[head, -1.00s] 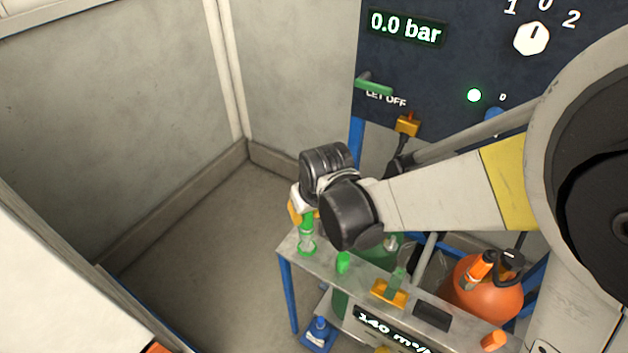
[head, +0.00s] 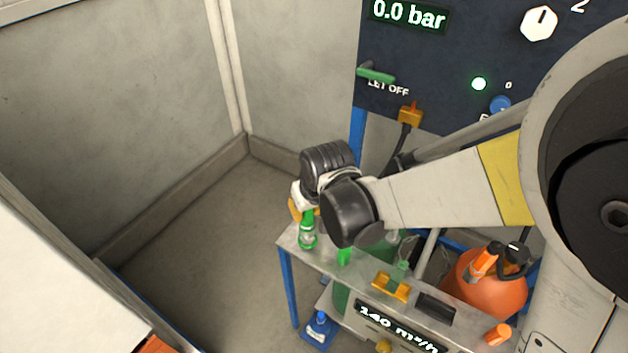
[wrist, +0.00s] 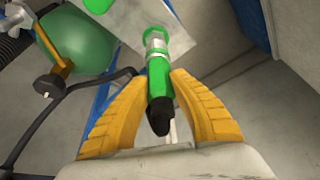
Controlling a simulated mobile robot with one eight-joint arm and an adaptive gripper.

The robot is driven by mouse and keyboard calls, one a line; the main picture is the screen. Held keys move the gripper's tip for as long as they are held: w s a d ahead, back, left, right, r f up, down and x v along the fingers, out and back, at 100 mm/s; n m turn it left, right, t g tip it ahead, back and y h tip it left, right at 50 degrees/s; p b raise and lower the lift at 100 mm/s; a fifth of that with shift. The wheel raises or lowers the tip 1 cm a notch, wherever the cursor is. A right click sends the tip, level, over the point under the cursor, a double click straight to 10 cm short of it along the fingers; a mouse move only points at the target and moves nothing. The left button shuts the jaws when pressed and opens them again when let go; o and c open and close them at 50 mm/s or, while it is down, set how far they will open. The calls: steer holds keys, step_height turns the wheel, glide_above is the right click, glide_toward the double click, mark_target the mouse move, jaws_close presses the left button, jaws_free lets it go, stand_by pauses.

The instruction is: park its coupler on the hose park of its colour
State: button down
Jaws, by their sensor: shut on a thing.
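My gripper (wrist: 160,92) has yellow ribbed fingers and is shut on the green coupler (wrist: 158,78), whose black end points toward the wrist. In the head view the coupler (head: 307,232) hangs roughly upright below my gripper, with its lower end over the left end of the grey bench (head: 318,256). I cannot tell whether that end touches the bench. A short green piece, perhaps a hose park (head: 344,257), stands on the bench just right of the coupler. A similar orange piece (head: 498,333) stands at the bench's right end. My arm hides much of the gripper.
An orange-yellow holder (head: 390,287) and a black block (head: 436,306) sit mid-bench. A dark panel (head: 440,65) rises at the back. The floor left of the bench is clear.

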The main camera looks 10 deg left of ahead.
steer(key=shift+f+b, duration=0.95)
steer(key=shift+f, duration=0.25)
steer(key=c, duration=1.2)
jaws_free()
steer(key=shift+r, duration=0.1)
steer(key=v, duration=1.2)
steer(key=s+d+r+m+t, duration=0.1)
steer(key=s+d+m, duration=0.1)
steer(key=d, duration=0.7)
steer(key=s+d+r+m+t+h, duration=0.1)
steer(key=s+d+m, duration=0.1)
steer(key=d, duration=0.7)
steer(key=s+d+r+m+t+h, duration=0.1)
steer(key=s+d, duration=0.3)
steer(key=d, duration=0.5)
steer(key=shift+r+m+t, duration=0.3)
steer(key=shift+r+m, duration=0.05)
steer(key=shift+m, duration=0.55)
